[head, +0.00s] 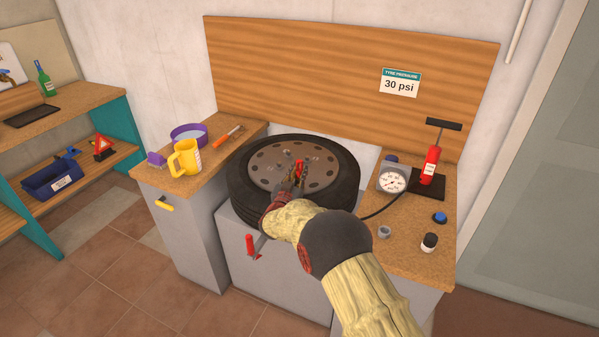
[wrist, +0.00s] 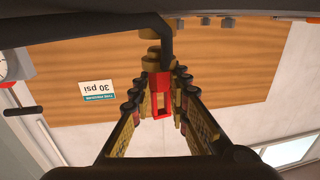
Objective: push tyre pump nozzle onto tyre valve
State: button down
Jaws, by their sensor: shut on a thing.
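My gripper (head: 296,181) is over the wheel's hub and shut on the red tyre pump nozzle (head: 299,166). In the wrist view the red nozzle (wrist: 160,92), with brass-coloured parts above it, sits between the finger tips. A black tube (wrist: 90,29) runs to it there. The tyre (head: 240,185) lies flat, its grey-brown rim facing up. I cannot pick out the tyre valve, and cannot tell whether the nozzle touches it. The red pump (head: 430,166) stands on the right bench, and the black hose (head: 387,207) runs from the gauge side behind my arm.
A pressure gauge (head: 392,181), a grey ring (head: 384,232), a black-and-white knob (head: 429,242) and a blue cap (head: 439,217) are on the right bench. A yellow jug (head: 185,158), purple bowl (head: 189,135) and screwdriver (head: 227,136) are left. A red handle (head: 251,246) sticks out below the tyre.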

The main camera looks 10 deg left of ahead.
jog(key=shift+f+b, duration=0.35)
jog(key=shift+f, duration=0.85)
jog(key=c, duration=1.7)
grip_release()
jog(key=shift+f, duration=0.15)
jog(key=shift+o, duration=0.3)
jog(key=shift+f, duration=0.1)
jog(key=shift+s, duration=0.1)
jog(key=s, duration=0.4)
jog(key=s+a, duration=0.1)
jog(key=s, duration=0.2)
jog(key=s+a, duration=0.1)
jog(key=s, duration=0.3)
jog(key=shift+s+r, duration=0.3)
